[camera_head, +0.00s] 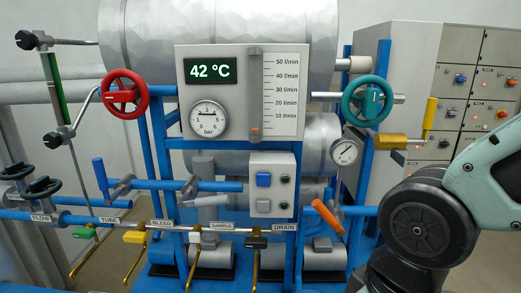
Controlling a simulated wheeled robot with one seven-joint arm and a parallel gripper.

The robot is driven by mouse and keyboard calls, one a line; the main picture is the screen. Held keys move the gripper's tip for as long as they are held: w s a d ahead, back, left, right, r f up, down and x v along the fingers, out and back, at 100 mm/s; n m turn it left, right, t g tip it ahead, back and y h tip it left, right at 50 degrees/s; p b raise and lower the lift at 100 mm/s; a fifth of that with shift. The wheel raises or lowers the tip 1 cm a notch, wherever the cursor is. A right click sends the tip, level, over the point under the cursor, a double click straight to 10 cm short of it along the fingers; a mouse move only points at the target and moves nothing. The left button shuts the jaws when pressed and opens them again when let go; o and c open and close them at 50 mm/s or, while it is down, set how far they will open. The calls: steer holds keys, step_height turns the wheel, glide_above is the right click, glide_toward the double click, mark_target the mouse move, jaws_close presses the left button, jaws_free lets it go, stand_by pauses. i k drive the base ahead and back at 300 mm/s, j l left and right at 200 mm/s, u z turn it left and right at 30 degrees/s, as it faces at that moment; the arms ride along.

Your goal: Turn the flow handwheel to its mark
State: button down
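A red handwheel (124,94) is on a pipe left of the grey gauge panel (230,125). A teal handwheel (367,101) is on a pipe right of the panel, beside the flow scale (282,90). Two small black handwheels (42,187) sit at the far left, above a label reading FLOW (41,217). I cannot tell which wheel is the flow handwheel, and no mark on a wheel is clear. The flow tube's orange float (254,131) is low, below the 10 l/min line. My arm shows at the right, apart from the wheels; my gripper is not in view.
The panel has a 42 °C display (210,71) and a bar gauge (208,119). A round gauge (344,152) and a yellow-handled valve (430,115) are near the teal wheel. Labelled valves line the lower pipe. Grey cabinets (478,90) stand at right.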

mark_target(39, 188)
steer(key=u, duration=1.6)
